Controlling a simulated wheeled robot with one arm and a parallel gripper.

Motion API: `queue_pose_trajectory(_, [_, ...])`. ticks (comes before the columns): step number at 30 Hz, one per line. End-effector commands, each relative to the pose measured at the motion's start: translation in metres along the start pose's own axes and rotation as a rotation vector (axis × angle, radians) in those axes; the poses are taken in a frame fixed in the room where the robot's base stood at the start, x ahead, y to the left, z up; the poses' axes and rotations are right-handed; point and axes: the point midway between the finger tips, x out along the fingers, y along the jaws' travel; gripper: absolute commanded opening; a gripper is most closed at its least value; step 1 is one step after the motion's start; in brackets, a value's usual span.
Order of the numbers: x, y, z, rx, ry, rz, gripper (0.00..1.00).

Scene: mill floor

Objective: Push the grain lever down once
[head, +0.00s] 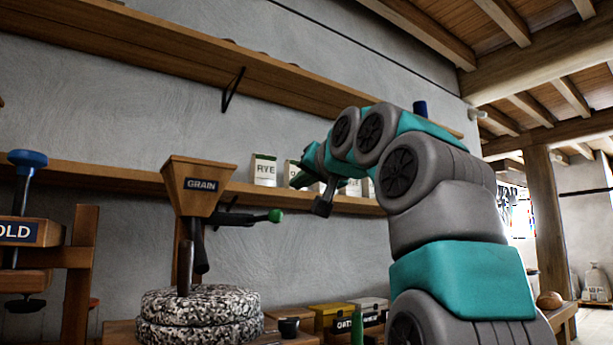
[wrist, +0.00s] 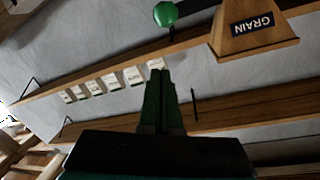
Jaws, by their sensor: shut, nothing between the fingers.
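The grain lever (head: 245,219) is a dark bar with a green knob (head: 275,215), sticking out to the right from below the wooden hopper (head: 198,186) marked GRAIN. It looks about level. In the wrist view the green knob (wrist: 165,14) shows at the top, left of the hopper (wrist: 254,28).
Two speckled millstones (head: 200,314) lie below the hopper. A wall shelf (head: 105,174) runs behind, with RYE bags (head: 264,170). A HOLD stand (head: 25,232) with a blue knob is at left.

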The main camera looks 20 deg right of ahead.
Motion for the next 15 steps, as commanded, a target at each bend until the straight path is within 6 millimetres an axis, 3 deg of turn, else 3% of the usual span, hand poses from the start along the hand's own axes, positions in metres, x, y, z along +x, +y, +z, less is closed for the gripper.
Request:
queue_pose_trajectory(3, [0.018, 0.001, 0.000, 0.001, -0.004, 0.002, 0.00])
queue_pose_trajectory(15, [0.055, 0.000, 0.001, 0.001, -0.004, 0.001, 0.00])
